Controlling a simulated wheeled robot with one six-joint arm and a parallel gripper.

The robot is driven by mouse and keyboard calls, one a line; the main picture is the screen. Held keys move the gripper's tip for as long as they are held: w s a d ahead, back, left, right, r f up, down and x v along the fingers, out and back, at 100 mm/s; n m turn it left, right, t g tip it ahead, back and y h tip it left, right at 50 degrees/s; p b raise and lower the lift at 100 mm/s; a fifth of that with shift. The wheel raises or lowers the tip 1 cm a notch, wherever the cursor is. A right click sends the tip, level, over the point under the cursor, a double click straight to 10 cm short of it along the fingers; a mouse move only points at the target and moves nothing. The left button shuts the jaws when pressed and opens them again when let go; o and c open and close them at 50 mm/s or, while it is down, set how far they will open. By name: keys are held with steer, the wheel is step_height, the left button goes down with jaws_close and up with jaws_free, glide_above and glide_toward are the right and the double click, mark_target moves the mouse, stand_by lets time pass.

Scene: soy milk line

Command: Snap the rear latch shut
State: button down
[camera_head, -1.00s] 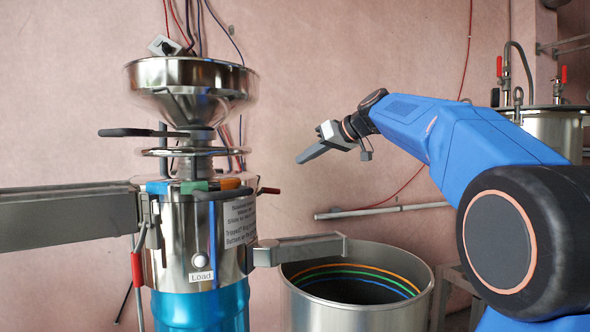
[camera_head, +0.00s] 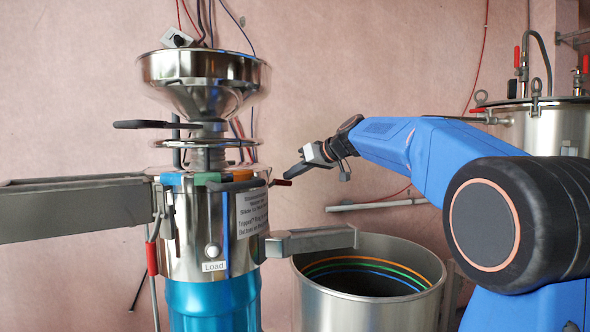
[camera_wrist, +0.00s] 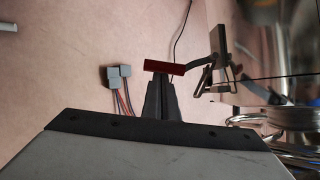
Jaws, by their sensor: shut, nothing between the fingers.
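The rear latch has a dark red grip (camera_head: 281,183) that sticks out to the right from the far side of the steel grinder body (camera_head: 190,235). In the wrist view its red grip (camera_wrist: 165,67) lies across the fingertips, on a dark bent lever that stands out from the machine. My gripper (camera_head: 288,176) is shut and empty, with its fingertips at the grip. In the wrist view my fingertips (camera_wrist: 160,80) are close together just below the grip; I cannot tell if they touch it. The latch's hook end is not clear.
A front latch with a red grip (camera_head: 152,258) hangs at the grinder's left side. A steel hopper (camera_head: 203,82) tops the grinder. A grey spout (camera_head: 315,240) reaches over an open steel drum (camera_head: 370,310). A grey chute (camera_head: 75,207) stands left. A grey connector with wires (camera_wrist: 118,76) is behind.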

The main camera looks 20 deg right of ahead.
stand_by(0.4)
steer(key=shift+w+d+f, duration=0.1)
steer(key=shift+d+f, duration=0.05)
steer(key=shift+f, duration=0.3)
steer(key=shift+w+d+f+m+g+y, duration=0.1)
steer(key=shift+d+f+m+g+y, duration=0.05)
steer(key=shift+f+m+y, duration=0.25)
steer(key=shift+w+d+f+m+g+y, duration=0.1)
steer(key=shift+d+f+m+g+y, duration=0.05)
steer(key=shift+f+m+y, duration=0.2)
step_height(320, 180, down, 8)
steer(key=a+m+y, duration=0.1)
steer(key=m+y, duration=0.3)
steer(key=m, duration=0.2)
steer(key=shift+s+a+y, duration=0.2)
steer(key=shift+s+y, duration=0.15)
steer(key=shift+s, duration=0.1)
steer(key=shift+f, duration=0.15)
